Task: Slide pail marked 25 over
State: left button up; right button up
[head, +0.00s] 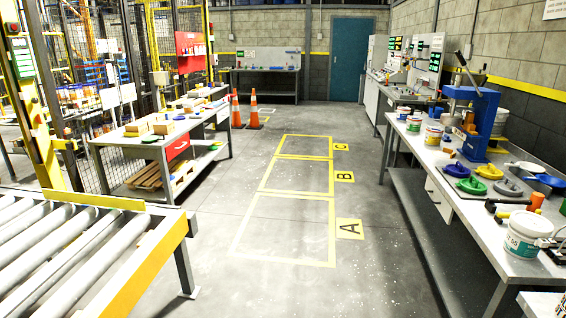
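A white pail (525,234) with dark marking stands upright near the front of the right-hand workbench, close to its front edge. Its marking is too small to read for certain. More pails with coloured labels stand farther back on the same bench, among them one white pail (433,134) and another (413,124); I cannot read their numbers. Neither of my grippers can be made out in the head view.
The right-hand workbench (462,203) also holds a blue press (479,122), green lids (471,185) and a blue pan. Floor squares marked A, B and C (290,215) are empty. A roller conveyor (60,245) is at front left, a table with boxes behind it.

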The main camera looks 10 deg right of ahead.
aim_at(402, 112)
jog(key=i, duration=4.1)
jog(key=i+j+z, duration=0.25)
jog(key=i, duration=0.3)
jog(key=i+j+z, duration=0.25)
jog(key=i, duration=0.25)
jog(key=i+j+z, duration=0.25)
jog(key=i, duration=0.3)
